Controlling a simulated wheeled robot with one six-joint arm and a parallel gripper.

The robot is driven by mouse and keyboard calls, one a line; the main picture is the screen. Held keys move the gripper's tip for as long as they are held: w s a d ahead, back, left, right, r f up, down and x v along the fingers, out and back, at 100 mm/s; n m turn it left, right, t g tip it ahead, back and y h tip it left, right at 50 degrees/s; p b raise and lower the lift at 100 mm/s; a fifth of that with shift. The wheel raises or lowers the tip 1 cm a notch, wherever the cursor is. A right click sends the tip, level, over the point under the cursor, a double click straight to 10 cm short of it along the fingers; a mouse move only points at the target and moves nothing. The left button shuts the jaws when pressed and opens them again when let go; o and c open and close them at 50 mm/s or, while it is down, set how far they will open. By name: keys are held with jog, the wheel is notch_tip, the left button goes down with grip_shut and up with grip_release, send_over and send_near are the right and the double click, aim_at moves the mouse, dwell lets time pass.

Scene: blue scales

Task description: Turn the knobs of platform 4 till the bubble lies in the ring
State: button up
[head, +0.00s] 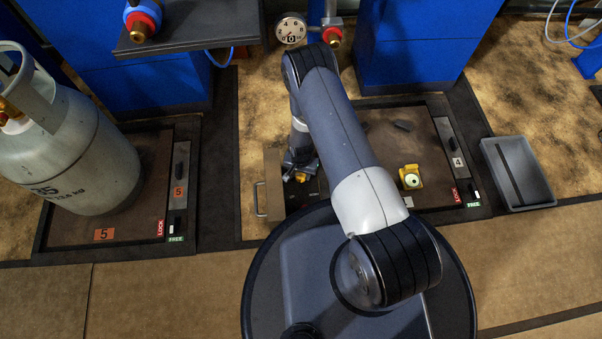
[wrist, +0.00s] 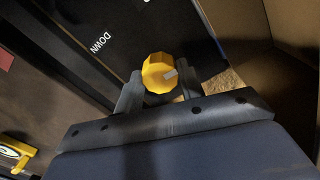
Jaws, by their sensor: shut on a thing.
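Platform 4 (head: 440,120) is a brown plate in a dark frame, partly hidden behind my arm. A yellow bubble level (head: 411,177) sits on its front part, with a pale green face and a small dark spot. The level is too small to tell how the bubble lies to the ring. It also shows at the left edge of the wrist view (wrist: 14,152). My gripper (wrist: 160,80) is shut on a yellow faceted knob (wrist: 155,70) with a grey pointer mark, beside the word DOWN. In the head view the knob (head: 301,176) shows just below my gripper. I see no other knob clearly.
A brown box with a handle (head: 272,185) stands left of the knob. A grey tray (head: 540,190) lies right of platform 4. A gas bottle (head: 85,150) stands on platform 5 (head: 60,225). Blue scale columns (head: 420,45) and a dial gauge (head: 291,29) stand behind.

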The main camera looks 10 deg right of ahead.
aim_at(301, 174)
jog(key=shift+w+m, duration=0.1)
jog(key=shift+m, duration=0.3)
jog(key=o, duration=1)
notch_tip(301, 174, up, 11)
jog(key=p, duration=0.4)
jog(key=shift+p, duration=0.4)
jog(key=shift+f, duration=0.1)
notch_tip(301, 174, down, 11)
jog(key=b, duration=0.4)
jog(key=shift+b, duration=0.4)
